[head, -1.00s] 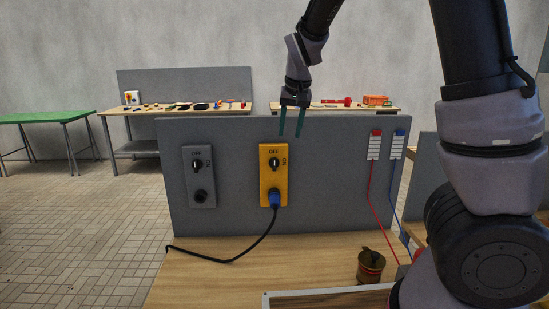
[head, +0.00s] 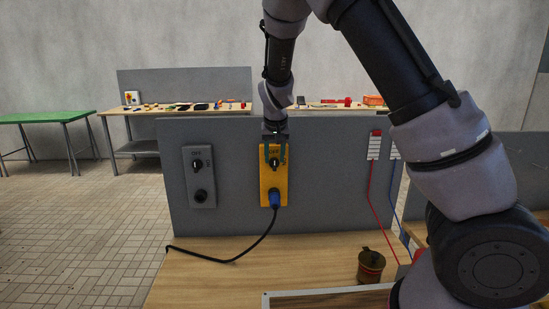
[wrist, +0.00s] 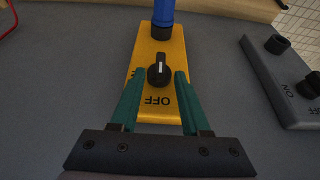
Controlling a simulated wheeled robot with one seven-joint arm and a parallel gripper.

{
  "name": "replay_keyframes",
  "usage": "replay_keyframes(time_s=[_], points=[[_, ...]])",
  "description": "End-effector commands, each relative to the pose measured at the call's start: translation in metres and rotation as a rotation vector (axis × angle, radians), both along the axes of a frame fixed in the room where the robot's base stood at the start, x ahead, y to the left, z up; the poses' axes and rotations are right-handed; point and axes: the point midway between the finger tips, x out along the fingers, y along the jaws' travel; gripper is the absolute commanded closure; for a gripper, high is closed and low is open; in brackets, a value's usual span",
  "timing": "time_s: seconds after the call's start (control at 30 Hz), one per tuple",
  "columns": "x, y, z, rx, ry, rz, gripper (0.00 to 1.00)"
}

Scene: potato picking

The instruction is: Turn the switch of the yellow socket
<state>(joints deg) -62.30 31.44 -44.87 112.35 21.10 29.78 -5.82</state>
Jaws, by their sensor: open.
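The yellow socket (head: 273,180) is mounted on the upright grey panel. Its black rotary switch (head: 275,162) sits below the OFF label, and a blue plug (head: 274,199) is in its lower end. In the wrist view the switch (wrist: 159,73) has a white mark pointing along the socket's length. My gripper (head: 275,156) is open in front of the socket's upper part. In the wrist view its green fingers (wrist: 154,88) lie on either side of the switch, with gaps between. I cannot tell whether the fingertips are level with the knob in depth.
A grey socket (head: 199,177) with its own switch is left of the yellow one. A black cable (head: 240,256) runs from the blue plug across the wooden table. Red and blue wires hang at the right. A brownish can (head: 371,266) stands on the table.

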Motion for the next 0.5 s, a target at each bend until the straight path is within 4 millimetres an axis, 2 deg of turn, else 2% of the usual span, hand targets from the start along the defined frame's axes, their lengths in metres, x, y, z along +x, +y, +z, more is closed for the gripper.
replay_keyframes(time_s=[0.33, 0.37, 0.4, 0.47, 0.5], points=[[0.0018, 0.0, -0.0047, 0.0, 0.0, 0.0, 0.54], [0.0018, 0.0, -0.0047, 0.0, 0.0, 0.0, 0.61], [0.0018, 0.0, -0.0046, 0.0, 0.0, 0.0, 0.77], [0.0018, 0.0, -0.0046, 0.0, 0.0, 0.0, 1.0], [0.0018, 0.0, -0.0046, 0.0, 0.0, 0.0, 1.0]])
